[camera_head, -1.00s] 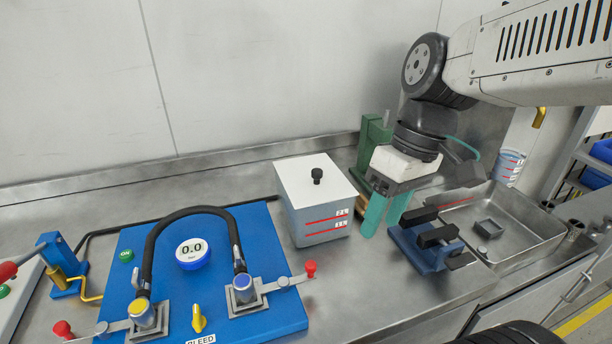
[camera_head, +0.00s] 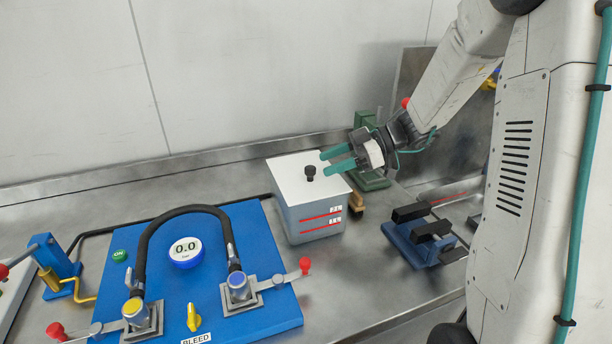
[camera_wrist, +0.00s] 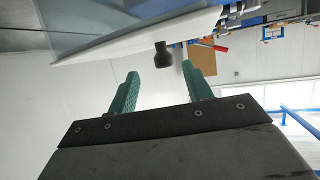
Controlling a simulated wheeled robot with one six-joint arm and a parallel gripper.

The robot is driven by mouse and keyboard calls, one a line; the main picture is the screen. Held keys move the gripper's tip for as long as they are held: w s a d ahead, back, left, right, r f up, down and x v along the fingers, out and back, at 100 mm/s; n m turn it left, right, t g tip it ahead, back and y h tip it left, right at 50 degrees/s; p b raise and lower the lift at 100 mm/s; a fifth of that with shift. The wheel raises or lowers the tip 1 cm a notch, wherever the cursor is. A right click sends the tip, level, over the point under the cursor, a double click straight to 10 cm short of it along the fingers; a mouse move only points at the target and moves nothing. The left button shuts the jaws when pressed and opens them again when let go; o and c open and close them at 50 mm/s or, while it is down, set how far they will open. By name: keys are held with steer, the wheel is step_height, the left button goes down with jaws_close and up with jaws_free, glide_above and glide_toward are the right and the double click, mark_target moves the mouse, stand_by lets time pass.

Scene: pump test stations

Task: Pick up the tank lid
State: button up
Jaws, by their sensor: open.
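The tank lid (camera_head: 296,177) is a flat white plate with a black knob (camera_head: 310,172) in its middle. It sits on the grey tank (camera_head: 318,220), which has red level lines. My gripper (camera_head: 337,160) has green fingers that are apart and point left toward the knob, just right of it in the head view. In the wrist view the knob (camera_wrist: 163,55) hangs from the pale lid (camera_wrist: 135,45), ahead of my gripper (camera_wrist: 158,85) and between the lines of its two fingers. A gap shows between fingertips and knob.
A blue test board (camera_head: 185,285) with a black hose and a gauge lies left of the tank. A blue clamp fixture (camera_head: 425,243) stands to the right. A green stand (camera_head: 372,178) is behind my gripper. Bare bench lies in front of the tank.

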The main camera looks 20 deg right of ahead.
mark_target(311, 167)
steer(key=x, duration=0.5)
steer(key=shift+s+a+f, duration=0.1)
steer(key=shift+s+a, duration=0.05)
steer(key=shift+a, duration=0.25)
jaws_close()
